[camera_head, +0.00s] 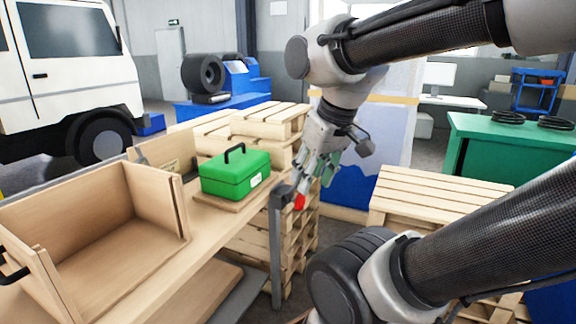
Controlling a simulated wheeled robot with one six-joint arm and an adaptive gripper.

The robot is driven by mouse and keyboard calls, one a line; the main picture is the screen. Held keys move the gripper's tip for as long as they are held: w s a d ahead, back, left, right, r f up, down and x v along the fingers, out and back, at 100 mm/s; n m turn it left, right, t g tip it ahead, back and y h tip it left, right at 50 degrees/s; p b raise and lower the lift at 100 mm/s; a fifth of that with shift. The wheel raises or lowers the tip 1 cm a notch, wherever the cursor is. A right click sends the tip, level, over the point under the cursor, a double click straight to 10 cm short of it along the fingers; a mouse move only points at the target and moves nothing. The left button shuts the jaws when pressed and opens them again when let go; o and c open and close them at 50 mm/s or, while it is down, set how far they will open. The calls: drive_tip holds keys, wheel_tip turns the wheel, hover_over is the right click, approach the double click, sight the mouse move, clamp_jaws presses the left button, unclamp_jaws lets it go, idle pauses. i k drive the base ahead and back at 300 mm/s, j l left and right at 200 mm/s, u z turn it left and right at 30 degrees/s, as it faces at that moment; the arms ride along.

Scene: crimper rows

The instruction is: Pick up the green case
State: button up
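The green case (235,174) is a box with a black carrying handle on top and a small white label on its front. It sits upright on a thin wooden board (222,201) at the far end of the wooden workbench. My gripper (314,180) hangs to the right of the case, apart from it, beyond the bench's right edge and pointing downward. I see nothing held in it, but its fingers overlap at this angle, so their opening is unclear.
An open wooden box (100,235) stands on the bench at left. A grey metal post (278,240) with a red part (299,202) beside it is at the bench's right corner. Stacked pallets (270,120) stand behind. More pallets (430,195) and a green table (510,145) are at right.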

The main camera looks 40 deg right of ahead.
sight(232, 175)
drive_tip(key=z, duration=0.4)
drive_tip(key=i+l+z, duration=0.15)
drive_tip(key=i+z, duration=0.25)
drive_tip(key=i+l+z, duration=0.1)
drive_tip(key=i+z, duration=0.15)
drive_tip(key=z, duration=0.2)
